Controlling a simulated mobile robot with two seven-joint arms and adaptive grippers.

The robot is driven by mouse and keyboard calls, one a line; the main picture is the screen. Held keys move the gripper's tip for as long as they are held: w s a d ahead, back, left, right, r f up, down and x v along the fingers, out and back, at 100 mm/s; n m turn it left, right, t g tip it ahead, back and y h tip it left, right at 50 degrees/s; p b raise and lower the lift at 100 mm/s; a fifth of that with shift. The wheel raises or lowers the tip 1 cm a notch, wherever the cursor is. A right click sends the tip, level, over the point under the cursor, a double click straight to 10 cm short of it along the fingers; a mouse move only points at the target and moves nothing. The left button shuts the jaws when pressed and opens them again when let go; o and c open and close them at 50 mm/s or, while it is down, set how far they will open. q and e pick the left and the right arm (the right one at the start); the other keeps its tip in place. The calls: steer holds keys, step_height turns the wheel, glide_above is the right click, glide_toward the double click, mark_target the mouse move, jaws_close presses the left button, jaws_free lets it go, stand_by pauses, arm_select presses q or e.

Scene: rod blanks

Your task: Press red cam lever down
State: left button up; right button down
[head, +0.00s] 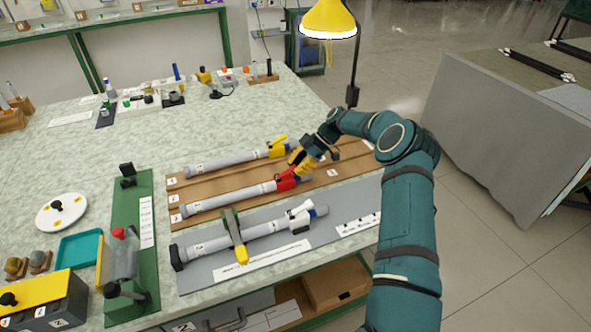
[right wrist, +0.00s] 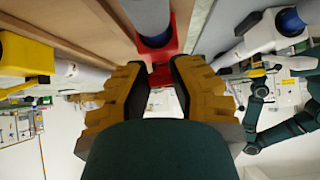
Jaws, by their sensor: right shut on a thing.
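The red clamp (head: 287,181) is around the end of a grey rod on the brown board. Its red cam lever (head: 297,167) rises at my right gripper (head: 301,160), which comes in from the upper right. In the right wrist view the yellow-padded fingers of my right gripper (right wrist: 160,92) are shut on the red lever (right wrist: 161,75), just below the red clamp body (right wrist: 155,50). The fingers hide part of the lever. The lever looks raised, but its exact angle is hard to tell. My left gripper does not show.
A yellow clamp (head: 276,150) on a parallel rod lies just behind. A white clamp (head: 301,214) on a third rod lies in front, on a grey board (head: 200,280). A green fixture (head: 146,240) and a teal tray (head: 80,249) stand at left.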

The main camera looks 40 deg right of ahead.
steer(key=shift+f, duration=0.2)
stand_by(0.4)
steer(key=c, duration=0.8)
jaws_free()
steer(key=v, duration=1.2)
steer(key=shift+s+d+f, duration=0.1)
steer(key=shift+d+f, duration=0.05)
steer(key=shift+d, duration=0.05)
